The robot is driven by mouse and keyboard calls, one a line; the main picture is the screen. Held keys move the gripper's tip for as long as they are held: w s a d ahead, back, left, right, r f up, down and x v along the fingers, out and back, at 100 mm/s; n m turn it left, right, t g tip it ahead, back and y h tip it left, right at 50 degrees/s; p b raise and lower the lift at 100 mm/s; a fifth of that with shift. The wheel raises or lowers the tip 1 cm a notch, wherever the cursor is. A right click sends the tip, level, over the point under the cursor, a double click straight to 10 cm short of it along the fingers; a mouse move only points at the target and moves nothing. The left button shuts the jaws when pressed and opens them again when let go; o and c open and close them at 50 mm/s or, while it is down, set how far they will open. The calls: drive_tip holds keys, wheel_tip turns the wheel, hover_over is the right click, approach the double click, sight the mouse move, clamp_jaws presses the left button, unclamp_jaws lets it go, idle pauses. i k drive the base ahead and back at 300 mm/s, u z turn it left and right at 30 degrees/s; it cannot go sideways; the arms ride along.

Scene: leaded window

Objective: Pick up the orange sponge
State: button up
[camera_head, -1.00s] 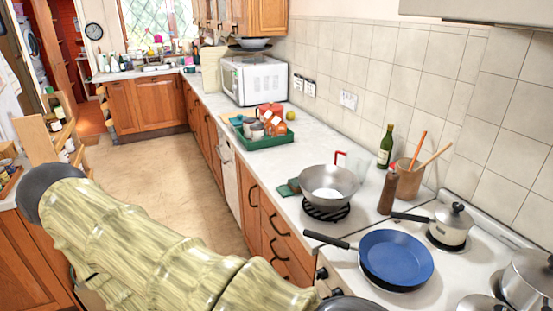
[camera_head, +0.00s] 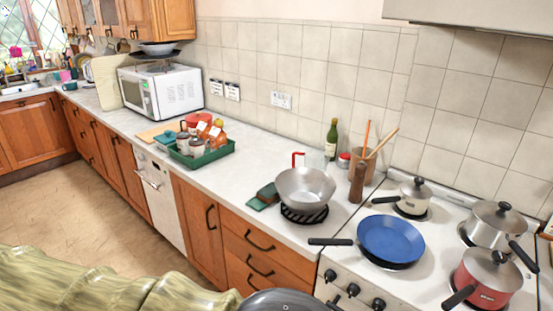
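I cannot make out an orange sponge for certain. Small orange-and-white items (camera_head: 217,136) stand in a green tray (camera_head: 224,153) on the counter, but they look like packets or jars. A flat dark green and reddish thing (camera_head: 263,197) lies on the counter left of the wok; I cannot tell if it is a sponge. My arm crosses the bottom left, with a dark rounded part of it at the bottom edge. My gripper's fingers are not in view.
A metal wok (camera_head: 303,187) sits on a dark trivet. A blue pan (camera_head: 391,240), a red pot (camera_head: 487,279) and other pots crowd the hob at the right. A white microwave (camera_head: 160,92) stands farther back. The counter (camera_head: 215,178) between tray and wok is mostly clear.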

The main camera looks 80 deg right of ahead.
sight(268, 191)
drive_tip(key=z, duration=1.4)
drive_tip(key=k, duration=0.15)
drive_tip(key=u, duration=0.7)
drive_tip(key=i, duration=2.4)
drive_tip(key=z, duration=2.7)
